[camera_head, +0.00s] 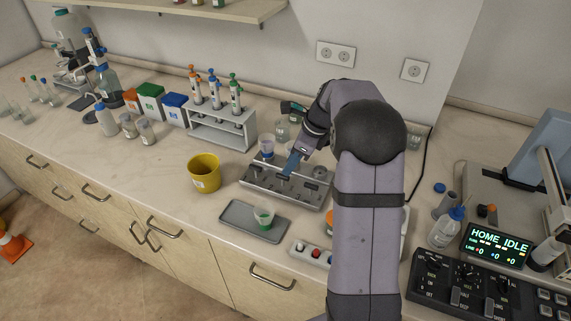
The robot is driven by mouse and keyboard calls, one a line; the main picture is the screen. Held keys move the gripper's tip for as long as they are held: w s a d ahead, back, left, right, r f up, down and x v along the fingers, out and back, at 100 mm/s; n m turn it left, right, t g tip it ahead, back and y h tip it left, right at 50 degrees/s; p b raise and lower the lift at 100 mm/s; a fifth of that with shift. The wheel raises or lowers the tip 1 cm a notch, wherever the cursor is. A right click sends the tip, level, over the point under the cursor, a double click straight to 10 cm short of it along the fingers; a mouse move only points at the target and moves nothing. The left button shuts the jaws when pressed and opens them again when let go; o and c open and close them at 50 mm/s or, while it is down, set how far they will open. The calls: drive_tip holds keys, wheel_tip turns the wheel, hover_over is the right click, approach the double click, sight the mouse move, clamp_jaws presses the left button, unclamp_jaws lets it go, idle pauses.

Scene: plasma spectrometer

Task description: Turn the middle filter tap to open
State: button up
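The grey filter manifold (318,199) stands on the bench in the middle of the head view, with a clear filter cup (266,146) at its back left. Small taps sit along its top. My gripper (288,172) reaches down from the right, and its blue fingers are over the middle of the manifold, close to the middle tap. The fingers hide most of that tap, so I cannot tell its position or whether the fingers touch it. The fingers look close together, but their gap is not clear. My arm hides the right side behind the manifold.
A yellow bucket (204,174) stands left of the manifold. A grey tray (238,222) with a green-bottomed cup (263,218) lies in front. A pipette rack (221,128) is at the back left. A button box (310,254) is near the front edge, partly behind my arm.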

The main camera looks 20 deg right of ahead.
sight(283, 180)
drive_tip(key=shift+m, duration=0.6)
drive_tip(key=shift+w+d+p+x, duration=0.2)
drive_tip(key=shift+p+x, duration=0.2)
drive_tip(key=shift+x, duration=0.8)
drive_tip(key=shift+w+d+p+x, duration=0.2)
drive_tip(key=shift+p+x, duration=0.2)
drive_tip(key=shift+x, duration=0.8)
drive_tip(key=shift+w+d+p+x, duration=0.2)
drive_tip(key=shift+p+x, duration=0.2)
drive_tip(key=shift+x, duration=0.8)
clamp_jaws()
